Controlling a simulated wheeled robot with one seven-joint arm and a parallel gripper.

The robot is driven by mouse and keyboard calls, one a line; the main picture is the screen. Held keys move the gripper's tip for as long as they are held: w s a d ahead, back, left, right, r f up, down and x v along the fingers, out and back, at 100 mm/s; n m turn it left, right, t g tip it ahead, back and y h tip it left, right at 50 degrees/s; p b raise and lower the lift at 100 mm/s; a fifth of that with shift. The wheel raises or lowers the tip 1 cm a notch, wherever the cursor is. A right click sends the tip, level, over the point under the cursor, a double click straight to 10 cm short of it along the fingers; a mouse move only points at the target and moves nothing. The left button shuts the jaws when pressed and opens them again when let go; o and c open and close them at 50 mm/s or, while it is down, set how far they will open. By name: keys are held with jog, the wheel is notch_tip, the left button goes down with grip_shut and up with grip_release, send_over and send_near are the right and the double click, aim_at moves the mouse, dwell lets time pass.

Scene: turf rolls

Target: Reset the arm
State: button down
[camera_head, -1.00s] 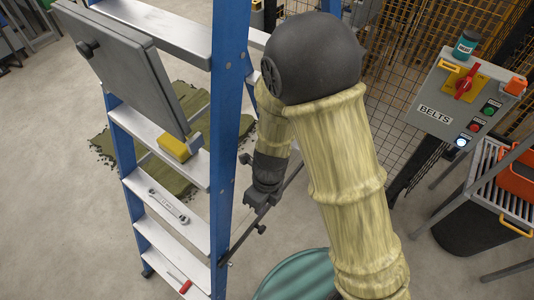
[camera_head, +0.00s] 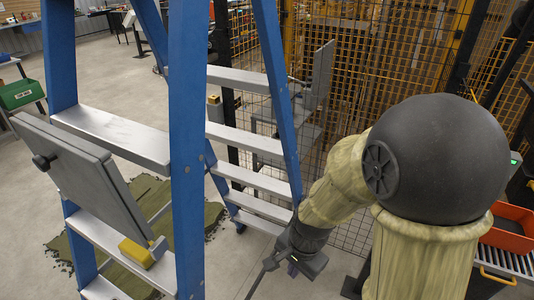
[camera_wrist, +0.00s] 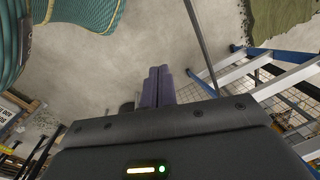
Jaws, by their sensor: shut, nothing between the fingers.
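My gripper (camera_wrist: 158,86) is shut and empty, its two purple-grey fingers side by side above bare concrete floor in the wrist view. In the head view my gripper (camera_head: 293,268) hangs low at the end of my arm, just right of the front of the blue ladder (camera_head: 188,150), with its fingers barely visible. My arm is bent, with its big dark joint at the right. I cannot tell how far the gripper is from the ladder.
A yellow block (camera_head: 136,253) lies on a ladder step near a tilted grey panel (camera_head: 75,170). A green turf piece (camera_head: 130,225) lies on the floor behind. A mesh fence (camera_head: 370,110) stands at the back, and a red-orange bin (camera_head: 510,232) at the right. A teal ribbed object (camera_wrist: 85,30) shows in the wrist view.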

jog(key=s+d+r+n+t+h, duration=0.1)
jog(key=d+r+n, duration=0.3)
jog(key=d+n, duration=0.4)
jog(key=shift+d+r+n+t, duration=0.3)
jog(key=shift+d+n, duration=0.1)
jog(key=shift+w+a, duration=0.1)
